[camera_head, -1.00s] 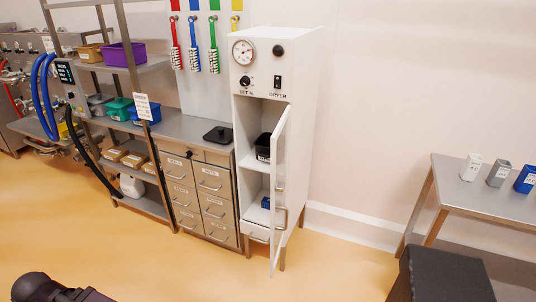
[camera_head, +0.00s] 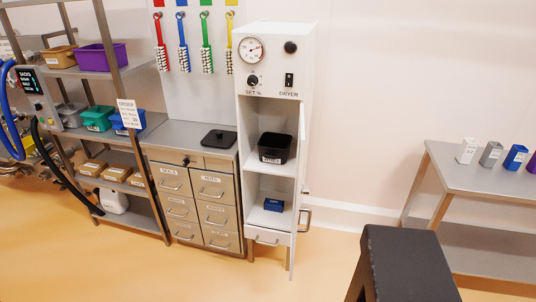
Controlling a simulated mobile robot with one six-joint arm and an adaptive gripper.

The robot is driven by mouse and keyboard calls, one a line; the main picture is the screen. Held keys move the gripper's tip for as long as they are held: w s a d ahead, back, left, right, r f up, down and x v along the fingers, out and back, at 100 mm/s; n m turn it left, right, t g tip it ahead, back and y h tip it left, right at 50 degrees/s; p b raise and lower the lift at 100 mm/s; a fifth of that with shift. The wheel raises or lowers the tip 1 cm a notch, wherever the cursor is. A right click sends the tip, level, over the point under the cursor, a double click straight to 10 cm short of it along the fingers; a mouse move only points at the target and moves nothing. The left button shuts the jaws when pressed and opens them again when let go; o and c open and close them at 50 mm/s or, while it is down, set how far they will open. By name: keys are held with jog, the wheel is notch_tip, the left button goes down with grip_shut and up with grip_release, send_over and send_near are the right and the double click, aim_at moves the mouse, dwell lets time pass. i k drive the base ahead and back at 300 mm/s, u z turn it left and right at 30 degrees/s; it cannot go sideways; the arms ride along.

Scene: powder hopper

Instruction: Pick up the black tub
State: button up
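The black tub (camera_head: 274,148) stands upright on the upper shelf inside the white dryer cabinet (camera_head: 272,100). It is open-topped and has a white label on its front. The cabinet door (camera_head: 299,190) stands open, seen nearly edge-on at the right of the opening, so the tub shows almost fully. A flat black lid (camera_head: 219,138) lies on the steel counter left of the cabinet. My gripper is not in view.
A small blue box (camera_head: 273,205) sits on the cabinet's lower shelf. Shelving with tubs (camera_head: 122,47) and a drawer unit (camera_head: 205,190) stand left. A steel table (camera_head: 470,185) with small containers and a dark block-like stand (camera_head: 405,262) are right. Floor before the cabinet is clear.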

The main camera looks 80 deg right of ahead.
aim_at(274, 150)
jog(key=i, duration=1.9)
jog(key=z, duration=0.25)
jog(key=k, duration=0.1)
jog(key=z, duration=2.9)
